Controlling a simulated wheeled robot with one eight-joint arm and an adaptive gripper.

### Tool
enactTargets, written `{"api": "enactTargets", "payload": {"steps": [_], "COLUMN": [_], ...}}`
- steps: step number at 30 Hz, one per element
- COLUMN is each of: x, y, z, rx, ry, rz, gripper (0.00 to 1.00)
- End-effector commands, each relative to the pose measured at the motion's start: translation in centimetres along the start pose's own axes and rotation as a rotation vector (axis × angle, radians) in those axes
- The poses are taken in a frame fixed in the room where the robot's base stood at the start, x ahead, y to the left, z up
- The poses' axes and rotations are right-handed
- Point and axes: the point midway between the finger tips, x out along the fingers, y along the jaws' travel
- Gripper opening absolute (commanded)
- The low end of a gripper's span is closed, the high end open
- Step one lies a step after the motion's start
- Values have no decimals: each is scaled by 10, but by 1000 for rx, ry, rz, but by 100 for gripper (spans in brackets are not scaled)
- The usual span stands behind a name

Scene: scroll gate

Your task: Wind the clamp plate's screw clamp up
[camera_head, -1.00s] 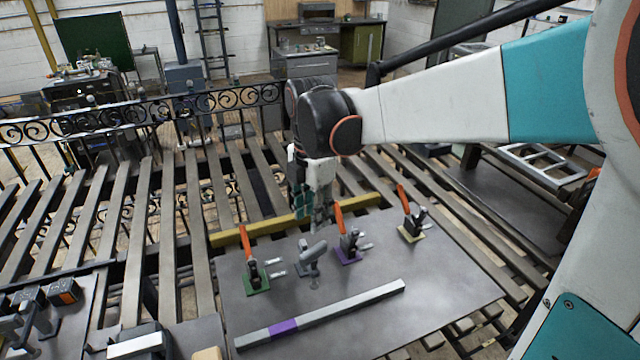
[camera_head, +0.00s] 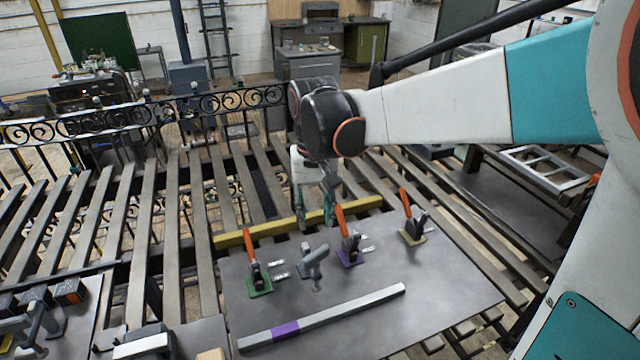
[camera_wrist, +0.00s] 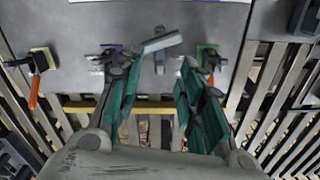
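The clamp plate (camera_head: 400,320) is a dark grey sheet lying on the slatted bench. Its grey screw clamp (camera_head: 314,265) stands between the green-based toggle clamp (camera_head: 258,277) and the purple-based one (camera_head: 349,250). In the wrist view the screw clamp (camera_wrist: 159,62) shows beyond and between my fingers, with its light grey bar (camera_wrist: 163,42) slanting over it. My gripper (camera_head: 316,215) is on the far side of the screw clamp, above the yellow bar. Its teal-padded fingers (camera_wrist: 157,68) are spread apart with nothing between them. I cannot tell its exact height.
A yellow-based toggle clamp (camera_head: 412,233) stands farther right. A yellow bar (camera_head: 240,238) runs behind the clamps. A grey bar with a purple band (camera_head: 350,308) lies in front. Orange handles stand upright near my gripper. Another plate with tools lies at left.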

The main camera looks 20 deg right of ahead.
Motion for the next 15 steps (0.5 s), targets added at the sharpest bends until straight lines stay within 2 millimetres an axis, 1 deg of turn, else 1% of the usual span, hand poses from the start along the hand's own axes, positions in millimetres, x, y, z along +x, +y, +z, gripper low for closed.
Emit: {"api": "enactTargets", "payload": {"steps": [3, 9, 12, 15], "x": [-3, -6, -6, -7], "y": [0, 0, 0, 0], "z": [2, 2, 2, 2], "rx": [273, 704, 853, 945], "ry": [0, 0, 0, 0], "rz": [0, 0, 0, 0], "gripper": [35, 35, 35, 35]}}
